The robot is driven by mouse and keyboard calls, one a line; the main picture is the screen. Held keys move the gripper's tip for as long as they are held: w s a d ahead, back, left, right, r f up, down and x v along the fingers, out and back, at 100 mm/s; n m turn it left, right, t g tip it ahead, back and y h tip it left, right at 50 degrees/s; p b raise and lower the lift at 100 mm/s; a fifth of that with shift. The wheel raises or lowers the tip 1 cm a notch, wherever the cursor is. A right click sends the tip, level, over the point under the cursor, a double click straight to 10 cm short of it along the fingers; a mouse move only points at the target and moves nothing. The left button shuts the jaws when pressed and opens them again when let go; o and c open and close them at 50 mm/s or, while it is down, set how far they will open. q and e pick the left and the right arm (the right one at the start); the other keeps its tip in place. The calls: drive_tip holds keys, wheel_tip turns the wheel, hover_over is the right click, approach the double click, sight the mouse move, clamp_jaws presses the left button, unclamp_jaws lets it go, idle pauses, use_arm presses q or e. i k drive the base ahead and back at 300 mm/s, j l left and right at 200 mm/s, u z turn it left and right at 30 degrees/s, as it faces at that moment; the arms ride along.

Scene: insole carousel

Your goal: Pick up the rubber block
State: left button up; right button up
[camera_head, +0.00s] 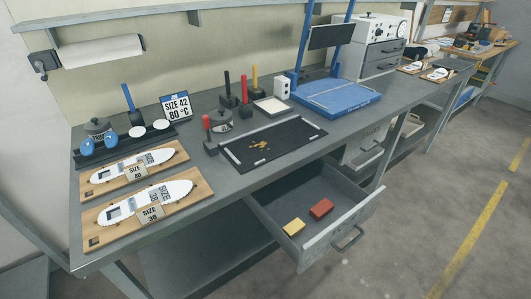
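The open drawer (262,209) under the workbench holds two small blocks. One is a red-brown block (321,208) lying near the middle of the drawer. The other is a yellow block (294,227) lying to its left, nearer the drawer front; the two are apart. I cannot tell from their look which one is rubber. Neither of my grippers is in view.
The grey workbench (215,180) carries wooden boards with white insoles (145,204), a black mat (285,133) and a blue press stand (335,97). The drawer's front panel and handle (348,238) stick out over open floor.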

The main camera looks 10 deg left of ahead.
sight(294, 227)
drive_tip(key=l+u, duration=1.45)
drive_tip(key=k+l, duration=0.05)
drive_tip(key=l, duration=0.05)
